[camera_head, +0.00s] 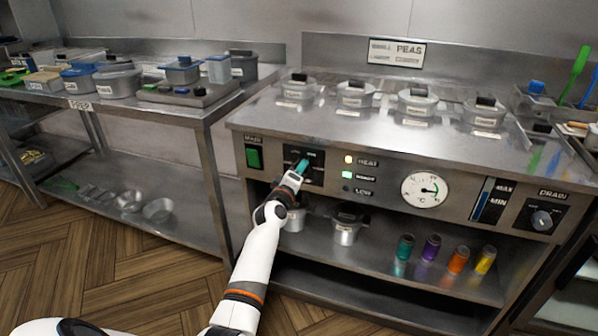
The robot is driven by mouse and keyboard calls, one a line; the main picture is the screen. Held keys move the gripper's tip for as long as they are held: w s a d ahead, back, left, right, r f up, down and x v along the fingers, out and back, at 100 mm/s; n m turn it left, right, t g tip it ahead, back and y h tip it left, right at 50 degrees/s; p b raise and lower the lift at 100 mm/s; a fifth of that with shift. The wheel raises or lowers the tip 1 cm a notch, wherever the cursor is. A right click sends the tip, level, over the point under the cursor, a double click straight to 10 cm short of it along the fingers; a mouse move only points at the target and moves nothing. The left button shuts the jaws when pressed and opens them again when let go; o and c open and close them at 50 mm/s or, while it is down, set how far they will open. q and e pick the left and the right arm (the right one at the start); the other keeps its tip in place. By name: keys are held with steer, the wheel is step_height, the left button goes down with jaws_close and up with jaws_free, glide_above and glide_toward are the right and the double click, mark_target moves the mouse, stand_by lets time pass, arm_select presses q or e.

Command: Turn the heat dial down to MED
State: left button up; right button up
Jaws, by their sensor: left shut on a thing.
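The heat dial (303,165) is on the front panel of the steel range, on a dark plate right of the green main switch. What shows of it is a small teal part at my left gripper's tips. My left gripper (298,174) reaches up to it from below and is shut on it. The gripper hides much of the dial and the lower plate. The plate's marks are too small to read, so the setting cannot be told. My right gripper is not in view.
Right of the dial are indicator lights (348,174), a round temperature gauge (424,189) and a drain knob (541,220). The green main switch (254,158) is close on the left. Lidded pots stand on the range top. Pots and coloured shakers stand on the shelf below.

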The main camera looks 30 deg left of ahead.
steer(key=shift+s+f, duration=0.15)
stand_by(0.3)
arm_select(q)
steer(key=o, duration=1)
